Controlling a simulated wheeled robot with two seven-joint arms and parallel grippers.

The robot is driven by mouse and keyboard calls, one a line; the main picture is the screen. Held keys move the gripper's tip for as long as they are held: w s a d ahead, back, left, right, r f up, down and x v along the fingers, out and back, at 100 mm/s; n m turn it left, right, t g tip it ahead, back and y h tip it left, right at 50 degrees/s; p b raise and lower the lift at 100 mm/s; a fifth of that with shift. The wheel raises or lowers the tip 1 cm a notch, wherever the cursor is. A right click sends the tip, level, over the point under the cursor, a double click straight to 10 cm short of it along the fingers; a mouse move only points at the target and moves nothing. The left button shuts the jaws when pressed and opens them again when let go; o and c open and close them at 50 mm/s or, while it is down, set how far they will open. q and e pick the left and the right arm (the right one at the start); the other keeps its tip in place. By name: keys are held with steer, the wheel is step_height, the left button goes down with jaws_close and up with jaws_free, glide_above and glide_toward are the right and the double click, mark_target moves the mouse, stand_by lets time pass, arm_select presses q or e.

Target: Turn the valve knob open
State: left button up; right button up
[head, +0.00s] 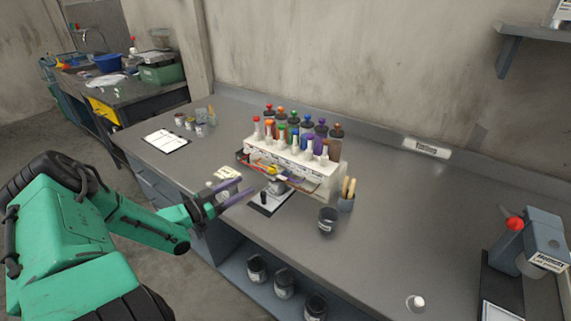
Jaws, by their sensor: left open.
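I cannot make out a clear valve knob. A red rounded cap (515,223) tops a grey upright part at the right end of the bench, beside a blue-grey device (546,233); I cannot tell if it is a knob. My left gripper (238,189) is open and empty, its two purple-grey fingers apart. It is at the bench's front edge, left of the paint bottle rack (290,160) and far from the red cap. It hides a little of the bench. My right gripper is not in view.
A long grey bench (385,225) carries a dark cup (327,220), a brush holder (346,195), a clipboard (167,140) and a small white-capped jar (415,302). Several dark cans stand on the shelf below. The bench between rack and device is mostly clear.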

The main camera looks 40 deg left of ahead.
mark_target(269, 173)
arm_select(q)
steer(key=b+x, duration=0.3)
steer(key=x, duration=0.1)
steer(key=b+x, duration=0.3)
steer(key=x, duration=0.1)
steer(key=b+x, duration=0.3)
steer(key=b, duration=0.1)
steer(key=shift+w+f, duration=0.25)
steer(key=shift+w, duration=0.15)
steer(key=shift+w+r+b, duration=0.3)
steer(key=shift+w+b, duration=0.05)
steer(key=shift+b, duration=0.1)
steer(key=shift+w+d, duration=0.1)
steer(key=shift+w, duration=0.05)
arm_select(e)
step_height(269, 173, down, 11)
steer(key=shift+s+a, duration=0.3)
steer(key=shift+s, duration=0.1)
